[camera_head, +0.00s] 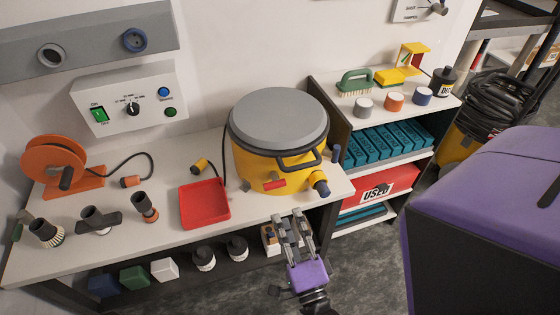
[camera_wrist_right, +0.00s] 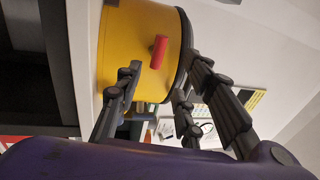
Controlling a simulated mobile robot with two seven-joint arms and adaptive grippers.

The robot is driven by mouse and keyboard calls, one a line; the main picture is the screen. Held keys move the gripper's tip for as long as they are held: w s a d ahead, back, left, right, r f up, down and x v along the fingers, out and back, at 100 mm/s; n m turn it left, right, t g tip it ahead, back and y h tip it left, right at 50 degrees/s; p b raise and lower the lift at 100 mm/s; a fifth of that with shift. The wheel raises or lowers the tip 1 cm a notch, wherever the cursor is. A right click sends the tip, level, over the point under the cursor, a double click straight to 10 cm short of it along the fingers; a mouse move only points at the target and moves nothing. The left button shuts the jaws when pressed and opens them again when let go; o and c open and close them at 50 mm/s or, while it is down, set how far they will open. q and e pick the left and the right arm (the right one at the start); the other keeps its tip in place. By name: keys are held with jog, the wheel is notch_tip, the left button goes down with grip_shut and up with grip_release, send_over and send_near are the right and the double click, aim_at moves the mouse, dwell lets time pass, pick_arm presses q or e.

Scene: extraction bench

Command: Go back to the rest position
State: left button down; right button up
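My right gripper (camera_head: 290,217) is open and empty, in front of the bench edge. In the head view it lies just below the yellow drum (camera_head: 262,165), which has a grey lid (camera_head: 279,117), a black handle and a red lever (camera_head: 266,186). In the right wrist view the fingers (camera_wrist_right: 165,78) stand apart, with the yellow drum wall (camera_wrist_right: 125,50) and the red lever (camera_wrist_right: 158,51) beyond them. The fingers look clear of the drum, though the exact gap is hard to judge. My left gripper is not in view.
The bench (camera_head: 110,250) holds a red tray (camera_head: 205,203), an orange reel (camera_head: 52,160) and several nozzles. Below are bottles and coloured blocks. A shelf (camera_head: 345,187) with teal filters and a red box (camera_head: 378,189) stands right of the drum. The floor (camera_head: 215,290) ahead is clear.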

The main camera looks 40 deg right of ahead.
dwell(0.4)
